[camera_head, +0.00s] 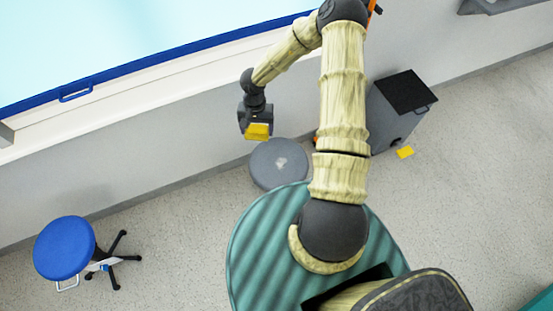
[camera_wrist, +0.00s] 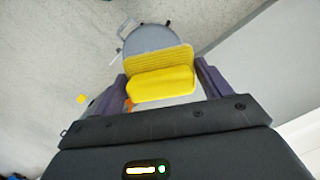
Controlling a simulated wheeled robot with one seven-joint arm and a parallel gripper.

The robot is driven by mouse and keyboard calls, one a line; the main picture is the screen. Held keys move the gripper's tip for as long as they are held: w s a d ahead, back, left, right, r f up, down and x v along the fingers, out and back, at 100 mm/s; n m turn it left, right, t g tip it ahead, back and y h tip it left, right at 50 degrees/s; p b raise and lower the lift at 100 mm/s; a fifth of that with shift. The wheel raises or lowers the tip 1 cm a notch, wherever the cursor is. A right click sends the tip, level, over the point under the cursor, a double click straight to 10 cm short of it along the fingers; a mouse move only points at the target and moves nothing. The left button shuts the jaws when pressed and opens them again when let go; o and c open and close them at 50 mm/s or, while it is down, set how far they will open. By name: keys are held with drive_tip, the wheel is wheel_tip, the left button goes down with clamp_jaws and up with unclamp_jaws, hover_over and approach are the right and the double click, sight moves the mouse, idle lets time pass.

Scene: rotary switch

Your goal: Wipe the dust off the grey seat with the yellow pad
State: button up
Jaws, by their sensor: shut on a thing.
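The yellow pad (camera_wrist: 160,82) is held between the two fingers of my gripper (camera_wrist: 160,90) in the wrist view. In the head view my gripper (camera_head: 256,128) is shut on the yellow pad (camera_head: 257,132), just above and left of the grey seat (camera_head: 270,172). The grey seat is round, with a pale dusty patch (camera_head: 281,162) on its top. In the wrist view the grey seat (camera_wrist: 150,38) shows beyond the pad, partly hidden by it. The pad looks apart from the seat, though its height above it is hard to tell.
A blue stool (camera_head: 64,248) with a wheeled base stands at the lower left. A dark grey box (camera_head: 398,108) stands right of my arm, with a small yellow piece (camera_head: 405,153) on the floor beside it. A wall and blue-edged panel (camera_head: 150,65) run behind the seat.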

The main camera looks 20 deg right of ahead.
drive_tip(key=w+d+f+m+t+b, duration=0.1)
drive_tip(key=d+f+m+b, duration=0.2)
drive_tip(key=f+m+b, duration=0.5)
drive_tip(key=w+d+f+m+b, duration=0.1)
drive_tip(key=d+f+m+b, duration=0.1)
drive_tip(key=f+m+b, duration=0.7)
drive_tip(key=w+d+f+m+t+b, duration=0.1)
drive_tip(key=d+f+m+b, duration=0.2)
drive_tip(key=f+m+b, duration=0.6)
wheel_tip(320, 180, down, 5)
drive_tip(key=m, duration=0.4)
drive_tip(key=shift+w+d+f+t+h, duration=0.15)
drive_tip(key=shift+d+f+t+h, duration=0.05)
drive_tip(key=shift+d+t+h, duration=0.15)
